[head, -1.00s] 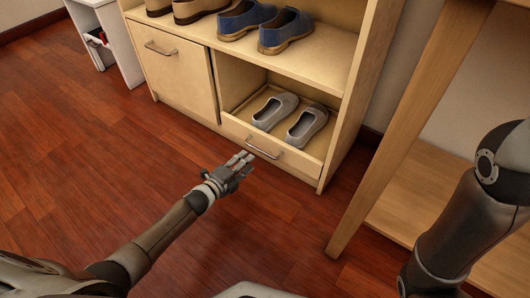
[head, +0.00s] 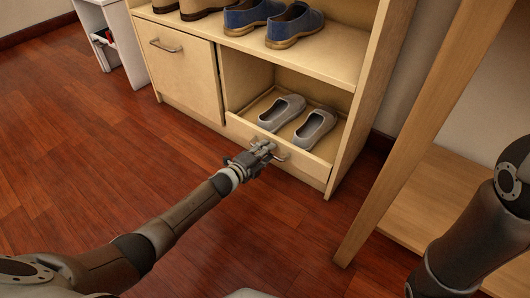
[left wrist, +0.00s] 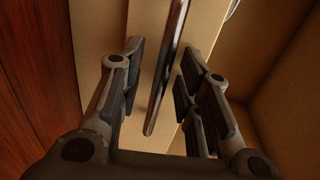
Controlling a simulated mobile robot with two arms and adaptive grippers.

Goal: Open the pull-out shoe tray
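The pull-out shoe tray (head: 306,159) is the low compartment of the wooden shoe cabinet and holds a pair of grey shoes (head: 297,119). Its front carries a metal bar handle (head: 284,156), partly hidden by my left gripper (head: 264,149). The tray looks closed, its front about flush with the cabinet. In the left wrist view the handle (left wrist: 166,70) lies between the open fingers of my left gripper (left wrist: 158,80), with gaps on both sides. My right gripper is out of view; only part of that arm shows at the right.
A closed cabinet door (head: 178,68) with its own handle is left of the tray. Blue shoes (head: 293,26) stand on the shelf above. A wooden table leg (head: 402,140) rises at the right. The red wood floor (head: 110,150) before the cabinet is clear.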

